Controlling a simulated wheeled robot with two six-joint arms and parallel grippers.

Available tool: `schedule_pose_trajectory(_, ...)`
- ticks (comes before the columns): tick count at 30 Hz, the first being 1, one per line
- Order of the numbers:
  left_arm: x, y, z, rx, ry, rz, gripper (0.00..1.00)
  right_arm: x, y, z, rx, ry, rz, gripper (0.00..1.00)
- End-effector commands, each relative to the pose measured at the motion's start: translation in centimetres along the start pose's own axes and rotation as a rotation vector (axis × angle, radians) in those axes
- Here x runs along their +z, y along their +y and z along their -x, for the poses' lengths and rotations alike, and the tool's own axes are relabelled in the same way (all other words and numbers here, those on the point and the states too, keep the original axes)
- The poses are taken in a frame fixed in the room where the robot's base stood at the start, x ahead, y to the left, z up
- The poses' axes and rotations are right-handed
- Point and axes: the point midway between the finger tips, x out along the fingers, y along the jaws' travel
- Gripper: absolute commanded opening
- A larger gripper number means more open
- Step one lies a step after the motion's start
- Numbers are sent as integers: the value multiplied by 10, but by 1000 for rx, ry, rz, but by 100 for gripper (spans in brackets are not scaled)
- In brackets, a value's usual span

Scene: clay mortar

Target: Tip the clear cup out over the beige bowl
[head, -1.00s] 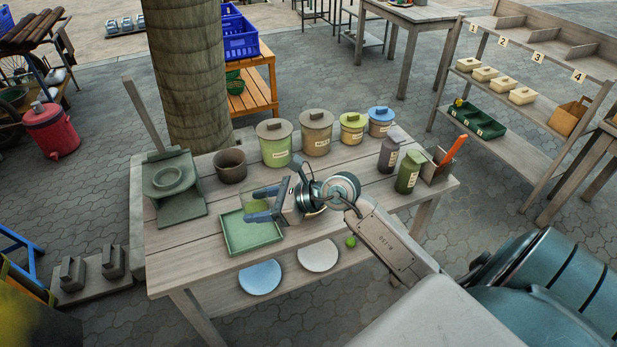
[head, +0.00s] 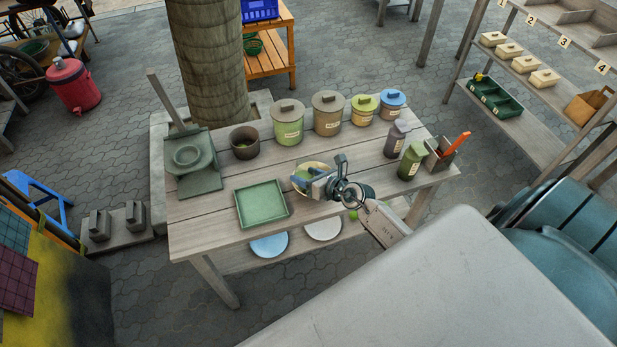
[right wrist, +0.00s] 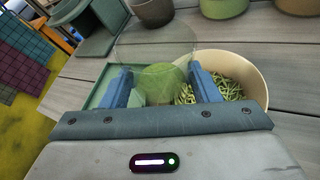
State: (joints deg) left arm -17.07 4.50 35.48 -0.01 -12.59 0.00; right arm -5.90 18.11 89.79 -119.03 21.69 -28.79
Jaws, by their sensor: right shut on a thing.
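The beige bowl (head: 317,165) stands on the table right of the green tray, partly hidden by my right gripper (head: 303,178). In the right wrist view the bowl (right wrist: 262,88) holds many thin green pieces. My right gripper (right wrist: 166,90) is shut on the clear cup (right wrist: 150,42), which lies between its blue fingers. The cup overlaps the bowl's left side in that view. Green shows low in the cup; I cannot tell whether it is contents or something seen through the wall. In the head view the cup is hard to make out. My left gripper is out of view.
The green tray (head: 262,204) lies left of the bowl. A brown pot (head: 245,143) and several lidded jars stand along the back. Dark and green bottles (head: 411,160) stand to the right. A grey-green stand (head: 190,180) occupies the left end. The front planks are mostly clear.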

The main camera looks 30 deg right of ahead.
Motion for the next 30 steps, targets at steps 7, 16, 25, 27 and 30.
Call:
schedule_pose_trajectory(7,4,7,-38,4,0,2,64,-2,8,-1,120,4,-285,32)
schedule_pose_trajectory(16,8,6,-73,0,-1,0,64,2,13,1,233,7,-556,32)
schedule_pose_trajectory(25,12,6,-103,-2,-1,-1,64,6,12,2,355,12,-859,32)
schedule_pose_trajectory(27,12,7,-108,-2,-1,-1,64,6,11,2,385,13,-930,32)
schedule_pose_trajectory(30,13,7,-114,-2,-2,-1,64,8,10,3,421,14,-1020,32)
